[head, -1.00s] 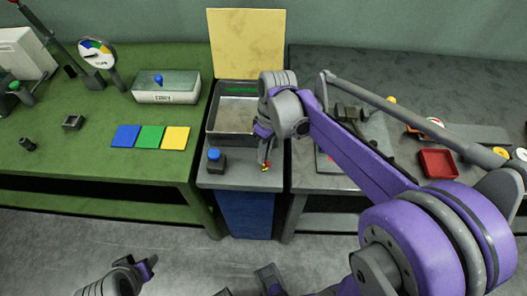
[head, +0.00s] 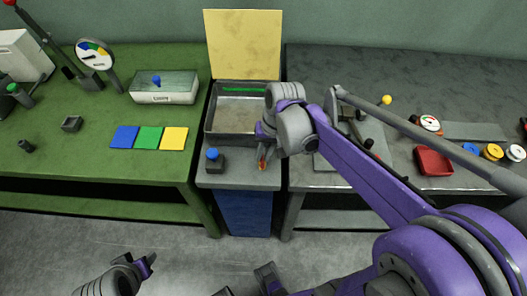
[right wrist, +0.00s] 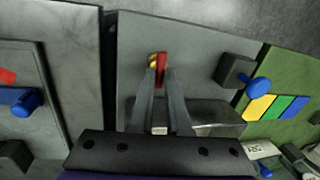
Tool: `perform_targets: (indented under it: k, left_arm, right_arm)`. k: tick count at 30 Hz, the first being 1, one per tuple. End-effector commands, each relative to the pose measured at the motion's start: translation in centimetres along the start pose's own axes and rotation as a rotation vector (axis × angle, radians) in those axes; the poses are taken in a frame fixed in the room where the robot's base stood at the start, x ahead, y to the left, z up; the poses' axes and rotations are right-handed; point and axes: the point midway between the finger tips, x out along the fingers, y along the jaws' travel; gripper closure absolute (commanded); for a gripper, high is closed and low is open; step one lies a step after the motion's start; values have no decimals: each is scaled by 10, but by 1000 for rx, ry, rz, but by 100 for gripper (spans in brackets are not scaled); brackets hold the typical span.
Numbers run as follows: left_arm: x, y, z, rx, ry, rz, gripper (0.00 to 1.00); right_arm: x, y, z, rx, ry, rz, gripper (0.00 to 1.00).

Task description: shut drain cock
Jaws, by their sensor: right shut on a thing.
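The drain cock shows in the right wrist view as a red handle (right wrist: 162,67) beside a small brass part (right wrist: 152,60). It is at the front of a grey metal basin (head: 222,140), on the narrow grey stand. My right gripper (right wrist: 160,76) is shut on the red handle, with one finger on each side. In the head view the right gripper (head: 264,155) is mostly hidden behind my own wrist, and only a bit of red shows below it. My left gripper (head: 147,265) is low at the left over the floor, away from the stand; its jaw opening is unclear.
A blue-topped knob on a dark block (head: 213,160) stands close left of the gripper. A yellow panel (head: 243,45) rises behind the basin. The green bench (head: 60,165) holds coloured squares and a gauge. The right grey bench holds a red tray (head: 433,161) and spools.

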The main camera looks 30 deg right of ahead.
Motion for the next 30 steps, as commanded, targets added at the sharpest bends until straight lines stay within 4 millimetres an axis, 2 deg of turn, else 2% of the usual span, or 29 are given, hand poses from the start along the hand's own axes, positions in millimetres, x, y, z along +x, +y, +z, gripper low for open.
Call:
perform_targets:
  k: [9,24,25,29,30]
  left_arm:
    - [-1,0,-1,0,1,0,50]
    - [-1,0,-1,0,1,0,50]
    - [-1,0,-1,0,1,0,50]
    - [-1,0,-1,0,1,0,50]
    - [-1,0,-1,0,1,0,50]
  right_arm:
    - [0,0,0,97,20,0,100]
    - [0,0,0,112,23,0,100]
    - [0,0,0,112,23,0,80]
    - [0,0,0,111,23,0,56]
    - [0,0,0,111,23,0,55]
